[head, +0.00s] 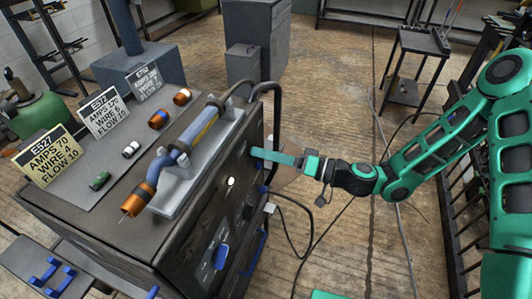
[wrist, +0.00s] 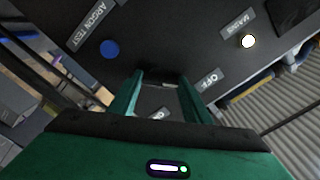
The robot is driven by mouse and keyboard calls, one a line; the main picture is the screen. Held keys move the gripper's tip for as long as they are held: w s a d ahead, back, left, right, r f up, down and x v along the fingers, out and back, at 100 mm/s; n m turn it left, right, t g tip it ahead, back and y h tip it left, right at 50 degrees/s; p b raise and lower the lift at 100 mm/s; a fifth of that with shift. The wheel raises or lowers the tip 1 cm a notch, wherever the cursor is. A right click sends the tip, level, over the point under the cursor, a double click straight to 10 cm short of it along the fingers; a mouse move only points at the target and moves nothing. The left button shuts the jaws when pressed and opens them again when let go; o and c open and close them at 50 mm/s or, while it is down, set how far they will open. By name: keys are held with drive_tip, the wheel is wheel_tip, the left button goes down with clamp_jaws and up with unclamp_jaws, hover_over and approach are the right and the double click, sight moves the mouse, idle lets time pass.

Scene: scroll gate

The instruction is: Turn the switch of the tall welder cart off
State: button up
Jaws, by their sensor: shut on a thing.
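The dark welder cart (head: 190,232) stands at the left of the head view, with a torch (head: 180,150) lying on its top. In the wrist view its front panel (wrist: 215,30) carries ARGON TEST, MAINS and OFF labels, and another label partly hidden between the fingers. A lamp (wrist: 247,41) glows by MAINS; it also shows in the head view (head: 231,181). My gripper (head: 256,153) reaches the panel from the right. In the wrist view its green fingers (wrist: 160,85) are around the switch, beside the OFF label (wrist: 208,80). The switch is mostly hidden, so its position is unclear.
A blue round button (wrist: 109,49) sits near ARGON TEST. Label cards, such as the yellow one (head: 48,156), stand on the cart top. Dark cables hang at the cart's right side. A small black stand (head: 420,42) is behind my arm.

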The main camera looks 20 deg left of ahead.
drive_tip(key=shift+d+f, duration=0.1)
drive_tip(key=shift+f, duration=0.2)
drive_tip(key=o, duration=1)
drive_tip(key=shift+o, duration=0.4)
drive_tip(key=shift+r, duration=0.1)
drive_tip(key=d, duration=1)
drive_tip(key=shift+s+d, duration=0.35)
